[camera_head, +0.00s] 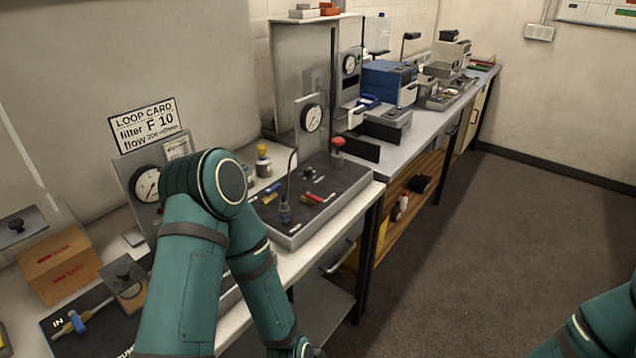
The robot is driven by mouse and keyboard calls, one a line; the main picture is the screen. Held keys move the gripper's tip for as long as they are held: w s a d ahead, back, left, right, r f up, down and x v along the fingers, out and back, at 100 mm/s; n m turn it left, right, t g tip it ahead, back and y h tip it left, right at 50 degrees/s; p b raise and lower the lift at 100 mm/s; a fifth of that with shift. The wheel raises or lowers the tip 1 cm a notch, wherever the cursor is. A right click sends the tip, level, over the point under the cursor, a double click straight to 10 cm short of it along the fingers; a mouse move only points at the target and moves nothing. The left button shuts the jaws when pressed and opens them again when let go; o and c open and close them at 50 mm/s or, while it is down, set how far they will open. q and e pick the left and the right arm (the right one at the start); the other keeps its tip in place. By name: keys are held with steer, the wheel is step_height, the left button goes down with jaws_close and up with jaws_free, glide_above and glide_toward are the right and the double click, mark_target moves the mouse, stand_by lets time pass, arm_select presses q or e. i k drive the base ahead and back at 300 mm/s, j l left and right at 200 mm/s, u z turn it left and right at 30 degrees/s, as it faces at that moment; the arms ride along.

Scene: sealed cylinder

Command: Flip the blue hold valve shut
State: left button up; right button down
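The panel also carries a red lever (318,198) and a yellow-and-blue piece (271,191). Another blue part (77,322) sits on a yellowish fitting beside the "IN" label at the lower left. I cannot tell which blue part is the hold valve, or whether either is open or shut. My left arm crosses the front of the bench and hides part of the equipment; its gripper is out of view. Only part of my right arm shows at the lower right; its gripper is out of view.
A card reading "LOOP CARD filter F 10" (146,124) stands above a round gauge (148,186). A cardboard box (61,265) is at left. A second gauge (311,118) stands behind the panel. Farther equipment includes a blue box (388,82). The floor at right (490,250) is clear.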

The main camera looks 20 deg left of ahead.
mark_target(269, 191)
steer(key=k+j+u, duration=0.15)
steer(key=k+u, duration=0.3)
steer(key=k, duration=0.2)
steer(key=u, duration=1.55)
steer(key=l+u, duration=0.4)
steer(key=l, duration=1.9)
steer(key=i+l, duration=0.15)
steer(key=l, duration=1.35)
